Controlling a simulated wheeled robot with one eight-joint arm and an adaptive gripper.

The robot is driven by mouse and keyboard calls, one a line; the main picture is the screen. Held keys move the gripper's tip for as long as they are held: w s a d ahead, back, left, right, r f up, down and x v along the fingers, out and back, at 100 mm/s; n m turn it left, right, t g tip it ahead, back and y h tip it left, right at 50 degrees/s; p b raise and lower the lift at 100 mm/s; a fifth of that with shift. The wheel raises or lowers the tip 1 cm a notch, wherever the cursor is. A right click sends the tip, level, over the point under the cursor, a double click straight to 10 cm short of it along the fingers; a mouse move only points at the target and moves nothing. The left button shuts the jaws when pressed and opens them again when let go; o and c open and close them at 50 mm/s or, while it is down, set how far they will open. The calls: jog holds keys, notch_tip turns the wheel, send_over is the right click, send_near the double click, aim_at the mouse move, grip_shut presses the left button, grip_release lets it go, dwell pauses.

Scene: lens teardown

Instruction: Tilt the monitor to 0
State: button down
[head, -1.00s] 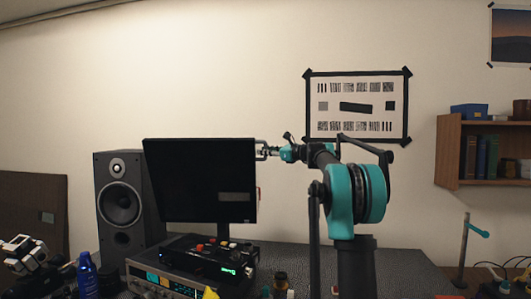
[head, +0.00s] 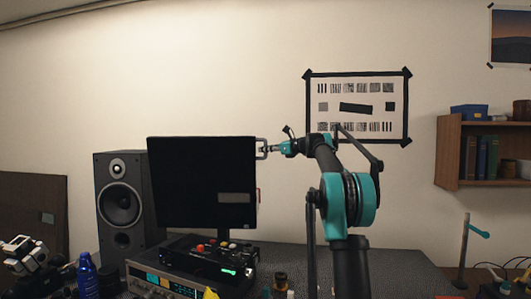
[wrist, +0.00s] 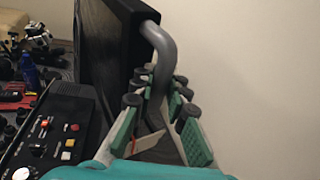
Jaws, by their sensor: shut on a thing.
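The black monitor (head: 200,182) stands on the bench with its dark screen facing me. It looks close to upright in the head view; I cannot read its exact tilt. A grey bent handle (wrist: 162,48) sticks out from the monitor's side edge (wrist: 112,42) in the wrist view. My gripper (head: 267,149) is at the monitor's upper right edge. In the wrist view my gripper (wrist: 155,97) has its green, dark-padded fingers shut around the handle's lower end. The monitor's hinge is hidden.
A black control box (head: 205,252) with coloured knobs sits on a silver receiver (head: 150,283) below the monitor. A speaker (head: 119,208) stands close behind left. A blue bottle (head: 87,275) is front left. The wall side right of the monitor is free.

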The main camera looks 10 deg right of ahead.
jog(key=shift+w+d+r+m+g, duration=0.15)
jog(key=shift+w+m+g, duration=0.2)
jog(key=shift+w, duration=0.45)
jog(key=shift+w+d+m+g, duration=0.1)
jog(key=shift+w+m+g, duration=0.15)
jog(key=shift+w+m, duration=0.4)
jog(key=shift+w, duration=0.15)
jog(key=c, duration=1.8)
grip_release()
jog(key=shift+w, duration=0.1)
jog(key=shift+o, duration=0.2)
jog(key=v, duration=1.2)
jog(key=shift+r, duration=0.15)
jog(key=shift+a, duration=0.1)
